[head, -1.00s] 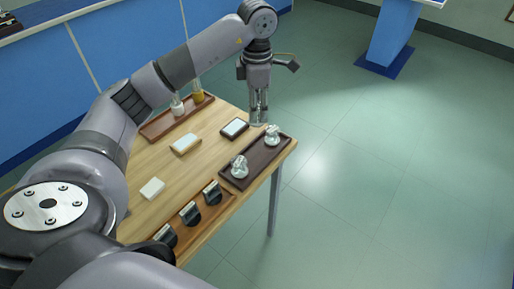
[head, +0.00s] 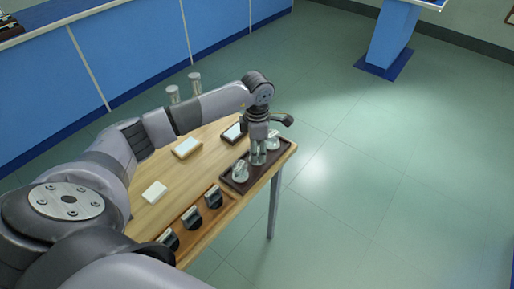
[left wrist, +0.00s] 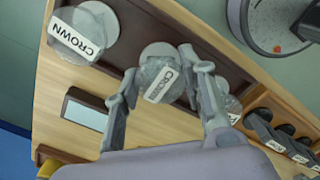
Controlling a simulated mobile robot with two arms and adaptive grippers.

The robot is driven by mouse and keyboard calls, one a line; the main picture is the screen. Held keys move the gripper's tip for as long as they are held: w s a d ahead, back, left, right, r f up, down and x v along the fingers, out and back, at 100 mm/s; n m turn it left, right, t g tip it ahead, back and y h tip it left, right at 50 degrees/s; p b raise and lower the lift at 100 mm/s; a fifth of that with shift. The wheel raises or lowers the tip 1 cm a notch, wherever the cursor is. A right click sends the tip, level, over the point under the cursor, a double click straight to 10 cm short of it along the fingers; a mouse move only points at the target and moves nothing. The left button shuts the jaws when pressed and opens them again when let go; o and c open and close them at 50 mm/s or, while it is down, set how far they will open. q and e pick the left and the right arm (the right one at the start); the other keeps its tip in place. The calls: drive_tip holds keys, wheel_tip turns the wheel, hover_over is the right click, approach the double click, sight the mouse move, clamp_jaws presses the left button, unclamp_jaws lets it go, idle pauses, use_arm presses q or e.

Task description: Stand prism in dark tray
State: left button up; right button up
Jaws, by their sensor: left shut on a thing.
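My left gripper (head: 258,158) is shut on a clear prism (left wrist: 158,80) with a white label reading "CROWN". It is low over the middle of the dark tray (head: 234,184), at the right end of the table. A second clear prism (head: 240,171) stands in the tray on the near side of the gripper. A third prism (head: 272,141) stands at the far end. In the left wrist view, a "CROWN" prism (left wrist: 85,32) shows at the upper left, and another (left wrist: 228,98) is partly behind a finger. I cannot tell whether the held prism touches the tray floor. My right gripper is out of view.
A brown tray (head: 227,203) with several dark labelled blocks lies along the table's near edge. A pale block (head: 155,190), a wood-edged block (head: 187,148) and a dark-framed plate (head: 233,132) lie on the table.

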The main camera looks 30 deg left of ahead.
use_arm(q)
drive_tip(key=o, duration=1.2)
drive_tip(key=shift+r, duration=0.2)
wheel_tip(320, 180, up, 12)
drive_tip(key=b, duration=0.2)
drive_tip(key=shift+f, duration=0.15)
